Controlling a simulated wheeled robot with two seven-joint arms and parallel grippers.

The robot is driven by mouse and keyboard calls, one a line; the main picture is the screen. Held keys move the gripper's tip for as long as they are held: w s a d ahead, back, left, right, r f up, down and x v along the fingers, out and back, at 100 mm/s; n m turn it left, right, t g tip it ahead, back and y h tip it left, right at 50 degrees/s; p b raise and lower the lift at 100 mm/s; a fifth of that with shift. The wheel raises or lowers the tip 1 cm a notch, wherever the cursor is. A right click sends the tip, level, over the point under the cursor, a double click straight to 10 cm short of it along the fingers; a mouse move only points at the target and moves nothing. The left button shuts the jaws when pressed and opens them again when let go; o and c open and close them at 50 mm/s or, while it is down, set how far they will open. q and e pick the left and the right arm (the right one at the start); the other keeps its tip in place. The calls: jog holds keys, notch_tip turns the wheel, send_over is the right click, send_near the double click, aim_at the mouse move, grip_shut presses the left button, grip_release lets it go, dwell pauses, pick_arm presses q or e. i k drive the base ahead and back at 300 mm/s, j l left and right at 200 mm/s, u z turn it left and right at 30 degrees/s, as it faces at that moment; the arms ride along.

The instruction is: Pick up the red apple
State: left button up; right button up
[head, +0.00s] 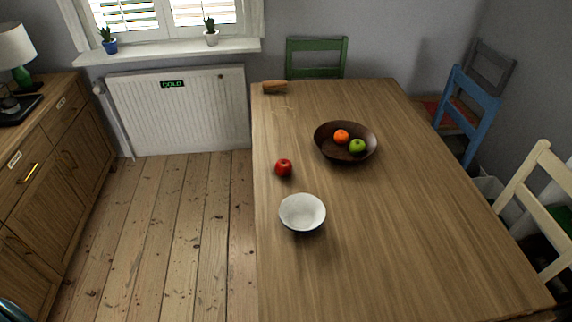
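The red apple (284,167) sits on the wooden table (400,240), close to the table's left edge. It lies behind a white bowl (302,212) and to the left of a dark brown bowl (347,153), apart from both. Nothing covers the apple. Neither of my grippers shows in the head view.
The brown bowl holds an orange (341,136) and a green apple (357,146). A brown object (275,87) lies at the table's far left corner. Chairs stand around the table: green (317,45), blue (466,105), cream (525,190). Bare floorboards (185,230) lie left of the table, before a cabinet (60,190).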

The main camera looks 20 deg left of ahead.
aim_at(284, 167)
jog(key=j+z, duration=0.15)
jog(key=j, duration=0.25)
jog(key=k+j+z, duration=0.15)
jog(key=j, duration=0.2)
jog(key=j+z, duration=0.15)
jog(key=j, duration=0.25)
jog(key=i+j+z, duration=0.2)
jog(key=j, duration=0.25)
jog(key=j+z, duration=0.2)
jog(key=j, duration=0.2)
jog(key=i+j+z, duration=0.15)
jog(key=j, duration=0.2)
